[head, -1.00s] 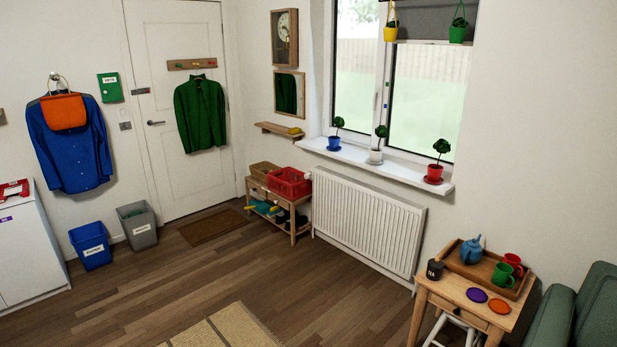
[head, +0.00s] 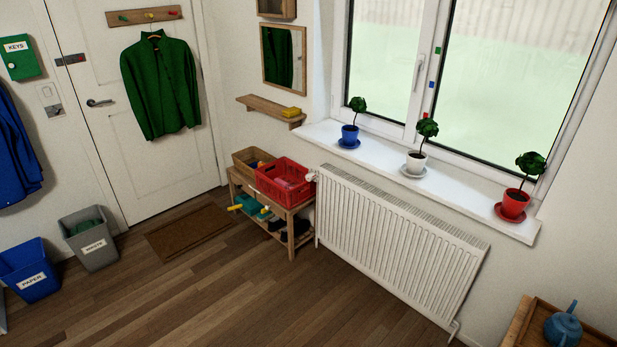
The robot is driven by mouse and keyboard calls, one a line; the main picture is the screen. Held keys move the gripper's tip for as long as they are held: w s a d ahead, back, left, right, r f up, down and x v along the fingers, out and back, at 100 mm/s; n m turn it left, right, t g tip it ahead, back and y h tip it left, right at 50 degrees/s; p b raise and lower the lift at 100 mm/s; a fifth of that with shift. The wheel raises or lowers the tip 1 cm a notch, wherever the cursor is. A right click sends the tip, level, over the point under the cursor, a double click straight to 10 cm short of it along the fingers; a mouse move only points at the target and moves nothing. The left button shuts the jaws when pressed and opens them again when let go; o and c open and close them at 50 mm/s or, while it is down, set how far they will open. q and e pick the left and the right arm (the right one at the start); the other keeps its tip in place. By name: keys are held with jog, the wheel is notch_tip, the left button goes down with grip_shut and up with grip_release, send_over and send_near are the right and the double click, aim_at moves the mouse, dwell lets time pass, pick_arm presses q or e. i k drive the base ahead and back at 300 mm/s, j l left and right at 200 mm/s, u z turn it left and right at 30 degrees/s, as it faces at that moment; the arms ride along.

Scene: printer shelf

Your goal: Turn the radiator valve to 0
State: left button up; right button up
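The radiator (head: 390,245) is white and ribbed, on the wall under the window sill. Its valve (head: 312,177) is a small white knob at the upper left corner of the radiator, close to the red crate. The markings on the valve are too small to read, so its setting cannot be told. Neither of my grippers shows in the head view.
A wooden bench (head: 292,222) with a red crate (head: 270,190) stands just left of the valve. Potted plants stand on the sill (head: 455,198) above the radiator. The floor (head: 270,295) before the radiator is clear.

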aim_at(310, 176)
jog(key=i, duration=0.55)
jog(key=i+j, duration=0.15)
jog(key=i, duration=0.4)
jog(key=i+j, duration=0.7)
jog(key=i+j+u, duration=0.1)
jog(key=i+j, duration=0.55)
jog(key=i, duration=1)
